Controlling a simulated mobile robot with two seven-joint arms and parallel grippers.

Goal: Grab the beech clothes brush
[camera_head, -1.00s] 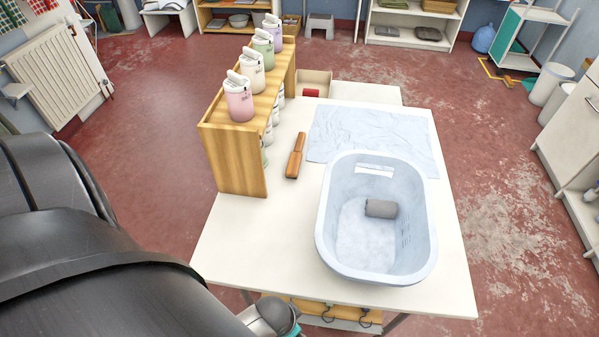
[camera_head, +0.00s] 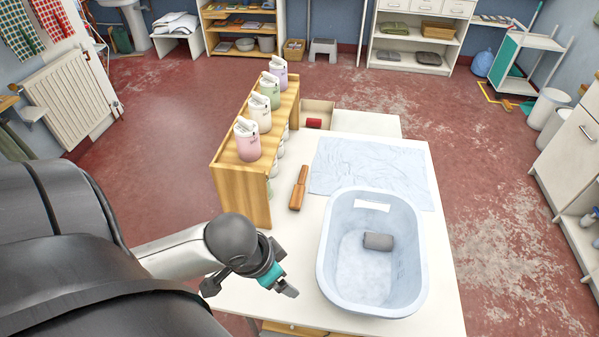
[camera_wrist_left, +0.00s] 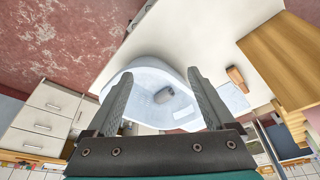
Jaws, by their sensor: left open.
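The beech clothes brush (camera_head: 298,188) lies on the white table (camera_head: 300,240), between the wooden shelf rack and the cloth. It also shows in the left wrist view (camera_wrist_left: 237,78), to the right of the fingers and beside the rack. My left gripper (camera_head: 289,291) is over the near left part of the table, nearer than the brush and apart from it. In the left wrist view its two fingers are spread with nothing held between them. The laundry tub appears beyond them. My right gripper is not in view.
A pale blue tub (camera_head: 332,285) with a grey roll (camera_head: 378,241) inside stands right of the brush. A light blue cloth (camera_head: 365,165) lies behind it. The wooden rack (camera_head: 240,195) with several lidded canisters stands close on the brush's left. Bare table lies in front of the brush.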

